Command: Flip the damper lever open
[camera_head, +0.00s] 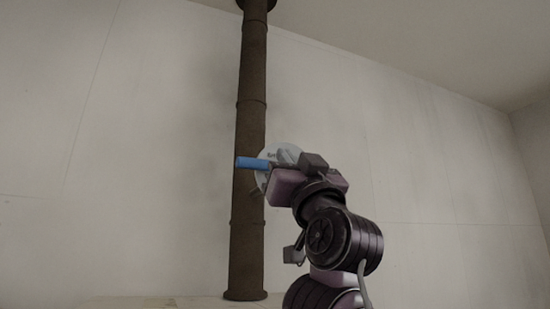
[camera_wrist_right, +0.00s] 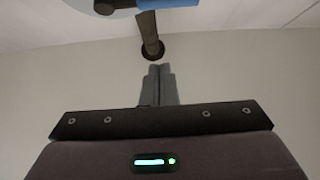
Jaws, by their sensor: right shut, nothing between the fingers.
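The damper lever's blue handle (camera_head: 251,163) lies roughly level across the dark vertical pipe (camera_head: 246,215) in the head view. A pale round plate (camera_head: 270,155) with lettering sits behind it, partly hidden by my right gripper (camera_head: 270,171). In the right wrist view the blue handle (camera_wrist_right: 182,4) and the plate (camera_wrist_right: 118,3) show at the top edge, cut off by the frame. My right gripper (camera_wrist_right: 160,68) is shut with its fingers together and nothing between them. It is close to the lever; I cannot tell whether it touches. My left gripper is not in view.
Plain pale walls stand behind. The space left of the pipe is clear.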

